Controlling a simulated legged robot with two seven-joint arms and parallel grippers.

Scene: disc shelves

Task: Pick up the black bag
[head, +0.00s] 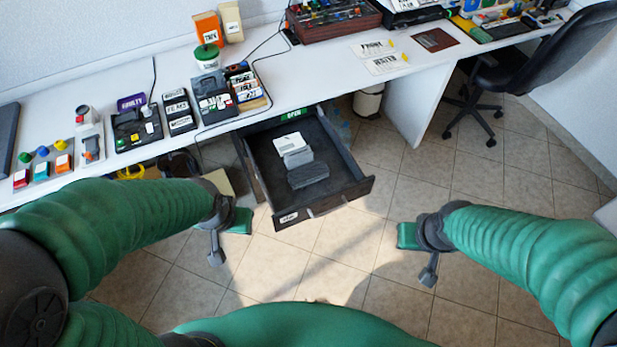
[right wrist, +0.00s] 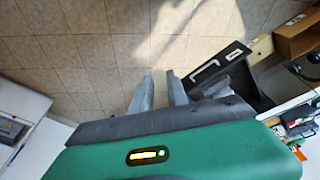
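I cannot clearly identify a black bag. A dark object (head: 180,164) sits in shadow under the desk at left, partly hidden by the desk edge and my left arm; I cannot tell whether it is the bag. A dark grey block-like item (head: 308,174) lies in the open drawer (head: 345,183). My left gripper (head: 217,256) hangs left of the drawer, its fingers too small to read. My right gripper (head: 429,275) hangs over the floor, right of the drawer and apart from it. In the right wrist view its fingers (right wrist: 159,84) are parted with nothing between them.
A white item (head: 292,145) lies in the drawer. The white desk (head: 330,75) carries boxes, switches and labelled devices. A black chair (head: 545,50) stands at right, and a white bin (head: 368,101) under the desk. The tiled floor (head: 335,245) before the drawer is clear.

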